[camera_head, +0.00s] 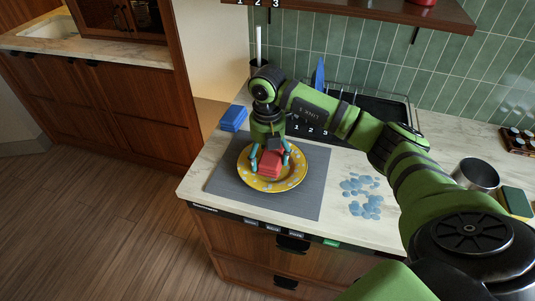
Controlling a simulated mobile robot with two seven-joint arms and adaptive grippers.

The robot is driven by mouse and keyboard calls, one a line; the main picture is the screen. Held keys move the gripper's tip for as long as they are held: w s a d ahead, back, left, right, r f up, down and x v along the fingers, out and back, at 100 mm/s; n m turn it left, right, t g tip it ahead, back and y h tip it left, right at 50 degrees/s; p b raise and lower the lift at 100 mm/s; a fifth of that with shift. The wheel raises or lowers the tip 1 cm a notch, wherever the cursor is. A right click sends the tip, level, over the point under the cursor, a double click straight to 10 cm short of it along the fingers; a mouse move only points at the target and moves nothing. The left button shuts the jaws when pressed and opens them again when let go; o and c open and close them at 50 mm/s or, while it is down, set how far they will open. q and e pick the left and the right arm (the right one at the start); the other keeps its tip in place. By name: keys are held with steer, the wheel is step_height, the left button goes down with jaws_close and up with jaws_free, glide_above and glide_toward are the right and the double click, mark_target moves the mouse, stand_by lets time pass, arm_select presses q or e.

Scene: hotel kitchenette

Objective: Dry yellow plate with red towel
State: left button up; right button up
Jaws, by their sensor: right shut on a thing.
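The yellow plate (293,179) lies flat on a grey mat (224,177) on the counter. It has pale spots near its rim. The red towel (268,165) is a folded bundle over the middle of the plate. My right gripper (270,158) points down over the plate, with its fingers on both sides of the red towel, shut on it. The towel appears to touch the plate, and it hides part of the plate's middle. My left gripper is not in view.
Blue folded cloths or sponges (234,117) lie at the counter's left edge. Blue water drops (361,196) spread on the counter right of the mat. A dark rack (378,112) stands behind my arm. A metal pot (476,174) and a sponge (516,201) are at the right.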

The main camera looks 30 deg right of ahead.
steer(key=shift+f, duration=0.35)
